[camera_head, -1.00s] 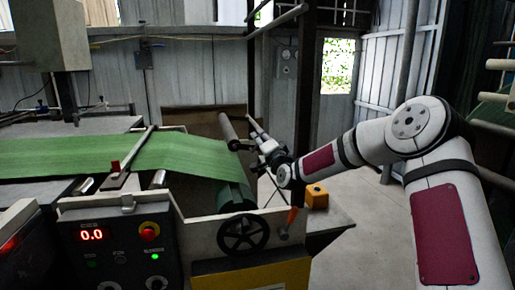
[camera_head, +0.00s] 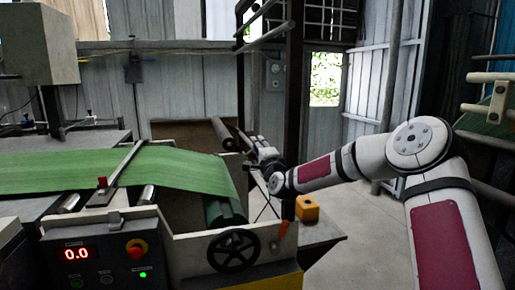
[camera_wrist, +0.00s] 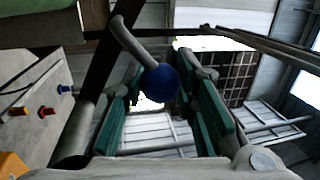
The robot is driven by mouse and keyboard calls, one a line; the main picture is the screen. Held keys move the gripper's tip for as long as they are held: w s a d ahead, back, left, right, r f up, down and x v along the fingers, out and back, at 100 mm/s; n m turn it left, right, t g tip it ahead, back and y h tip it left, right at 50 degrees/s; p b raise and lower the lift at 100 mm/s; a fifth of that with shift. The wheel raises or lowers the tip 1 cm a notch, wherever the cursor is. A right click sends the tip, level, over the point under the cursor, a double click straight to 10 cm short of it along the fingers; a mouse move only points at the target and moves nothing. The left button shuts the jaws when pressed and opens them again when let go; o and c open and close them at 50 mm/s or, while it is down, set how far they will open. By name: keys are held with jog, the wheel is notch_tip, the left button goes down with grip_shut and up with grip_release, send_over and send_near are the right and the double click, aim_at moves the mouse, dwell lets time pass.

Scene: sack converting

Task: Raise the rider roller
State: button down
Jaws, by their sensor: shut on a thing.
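The rider roller (camera_head: 221,131) is a grey bar at the right end of the machine in the head view, slanting above the green web (camera_head: 165,170). My gripper (camera_head: 256,150) is beside its near end, small and partly hard to make out there. In the wrist view my gripper's green-padded fingers (camera_wrist: 165,100) stand either side of a blue ball knob (camera_wrist: 160,82) on a bent grey handle (camera_wrist: 132,42), and are shut on it. The contact between pads and knob is not clearly seen.
The machine's side frame carries a black handwheel (camera_head: 234,250) and an orange lever (camera_head: 284,228). A control panel (camera_head: 105,262) reads 0.0. A yellow-orange box (camera_head: 307,208) sits on the surface right of the frame. A dark post (camera_head: 292,105) stands behind my gripper. Open floor lies right.

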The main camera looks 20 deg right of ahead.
jog(key=c, duration=1.3)
grip_release()
jog(key=shift+s, duration=0.1)
jog(key=s, duration=0.4)
jog(key=s+f, duration=0.1)
jog(key=s, duration=0.2)
jog(key=s+f, duration=0.1)
jog(key=s, duration=0.3)
jog(key=shift+s+d+f, duration=0.15)
jog(key=shift+s+d, duration=0.1)
jog(key=shift+s, duration=0.1)
